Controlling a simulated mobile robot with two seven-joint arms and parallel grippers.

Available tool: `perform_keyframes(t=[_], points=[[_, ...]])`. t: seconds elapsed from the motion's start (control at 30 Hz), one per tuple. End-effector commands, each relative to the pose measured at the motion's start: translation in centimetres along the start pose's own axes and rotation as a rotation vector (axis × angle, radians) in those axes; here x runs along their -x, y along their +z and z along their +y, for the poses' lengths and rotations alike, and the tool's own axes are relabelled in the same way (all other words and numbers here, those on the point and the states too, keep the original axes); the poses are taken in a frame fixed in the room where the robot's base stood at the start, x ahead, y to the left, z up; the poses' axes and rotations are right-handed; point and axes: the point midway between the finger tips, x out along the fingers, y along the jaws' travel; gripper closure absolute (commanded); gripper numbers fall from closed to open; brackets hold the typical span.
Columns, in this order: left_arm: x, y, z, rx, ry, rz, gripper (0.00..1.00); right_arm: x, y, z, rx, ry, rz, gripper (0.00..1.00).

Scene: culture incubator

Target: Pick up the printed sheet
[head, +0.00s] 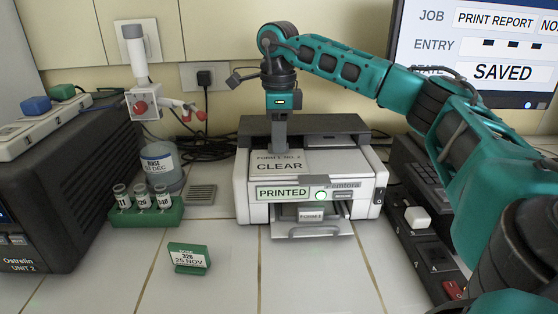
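The white printer (376,190) stands on the tiled bench at the centre, with a "PRINTED" panel and a lit green button on its front. A small paper marked "FORM E" (311,215) shows in the output tray (318,232) at the front. A grey panel or sheet marked "CLEAR" (290,163) lies on the printer's top; I cannot tell which it is. My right gripper (280,148) points down at the printer's top, behind the "CLEAR" lettering. Its fingers are seen edge-on, so their gap is hidden. My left gripper is out of view.
A green rack of vials (147,216) and a bottle (160,165) stand left of the printer. A small dated card (188,258) stands in front. The front bench is mostly clear.

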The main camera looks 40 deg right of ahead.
Motion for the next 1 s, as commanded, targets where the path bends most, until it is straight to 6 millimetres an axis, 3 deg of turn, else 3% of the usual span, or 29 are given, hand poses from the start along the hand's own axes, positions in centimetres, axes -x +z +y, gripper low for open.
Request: perform_keyframes(t=[0.27, 0.57, 1.0], points=[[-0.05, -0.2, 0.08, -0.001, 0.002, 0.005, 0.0, -0.49, -0.02, 0.01, -0.001, 0.0, -0.001, 0.72], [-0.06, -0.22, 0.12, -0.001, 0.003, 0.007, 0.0, -0.46, -0.01, 0.01, 0.0, 0.0, -0.001, 0.99], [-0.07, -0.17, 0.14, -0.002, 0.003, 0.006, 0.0, -0.3, 0.02, 0.02, 0.0, 0.0, -0.001, 1.0]])
